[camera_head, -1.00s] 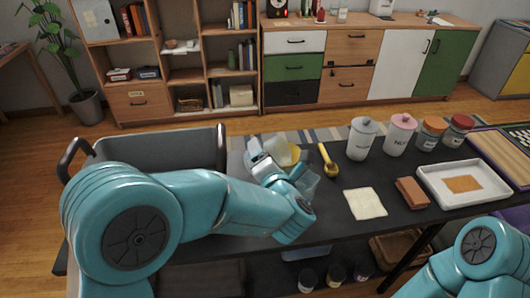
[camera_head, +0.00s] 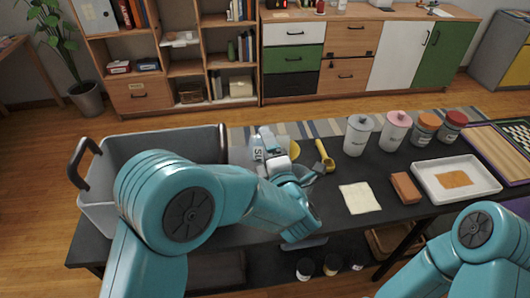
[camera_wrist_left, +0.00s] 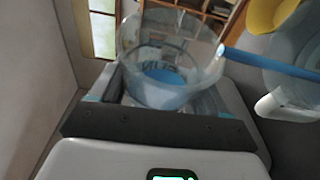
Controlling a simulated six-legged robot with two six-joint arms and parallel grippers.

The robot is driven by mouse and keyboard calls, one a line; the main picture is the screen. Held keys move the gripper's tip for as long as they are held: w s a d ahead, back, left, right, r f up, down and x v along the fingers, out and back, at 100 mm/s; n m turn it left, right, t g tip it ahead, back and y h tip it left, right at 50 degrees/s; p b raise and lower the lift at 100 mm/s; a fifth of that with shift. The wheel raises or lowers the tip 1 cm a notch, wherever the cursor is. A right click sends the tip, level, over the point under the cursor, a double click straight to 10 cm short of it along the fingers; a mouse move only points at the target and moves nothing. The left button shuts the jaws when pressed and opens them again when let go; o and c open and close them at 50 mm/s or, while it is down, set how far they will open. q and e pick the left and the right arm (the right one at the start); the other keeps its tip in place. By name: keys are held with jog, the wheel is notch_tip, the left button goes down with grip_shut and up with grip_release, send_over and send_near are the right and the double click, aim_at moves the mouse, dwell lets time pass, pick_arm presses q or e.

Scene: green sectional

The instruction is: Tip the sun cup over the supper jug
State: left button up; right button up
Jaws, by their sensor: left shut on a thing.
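My left gripper (camera_head: 268,156) is shut on the clear sun cup (camera_head: 258,148), lettered SUN, above the left part of the dark table. In the left wrist view the cup (camera_wrist_left: 165,80) sits between the fingers with blue liquid in it. A straight blue streak (camera_wrist_left: 270,63) runs from the cup's rim across the clear supper jug (camera_wrist_left: 290,50) at the right; it looks like poured liquid. In the head view the jug (camera_head: 304,174) is mostly hidden behind my left wrist. My right gripper is out of view.
A yellow bowl (camera_head: 294,150) and a yellow scoop (camera_head: 325,156) are close to the cup. A grey bin (camera_head: 150,150) stands at the left. Lidded jars (camera_head: 358,136), a cloth (camera_head: 356,198), a brown block (camera_head: 405,188) and a white tray (camera_head: 484,190) occupy the right.

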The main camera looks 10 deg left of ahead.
aim_at(281, 139)
pick_arm(q)
jog(key=m+b, duration=0.1)
jog(key=d+r+m+t, duration=0.1)
jog(key=m, duration=0.1)
jog(key=shift+w+d+r+b, duration=0.1)
jog(key=shift+d+r+b, duration=0.05)
jog(key=shift+b, duration=0.25)
jog(key=shift+d+r+m+t+b, duration=0.2)
jog(key=shift+d+r+m+t, duration=0.15)
jog(key=shift+m, duration=0.5)
jog(key=shift+d+r+m+t+b, duration=0.15)
jog(key=shift+d+r+m+t, duration=0.15)
jog(key=shift+m, duration=0.55)
jog(key=shift+f, duration=0.1)
jog(key=shift+m+t+b, duration=0.25)
jog(key=shift+m+b, duration=0.05)
jog(key=shift+d, duration=0.15)
jog(key=shift+d+r+m, duration=0.1)
jog(key=shift+r+m, duration=0.1)
jog(key=shift+m, duration=0.3)
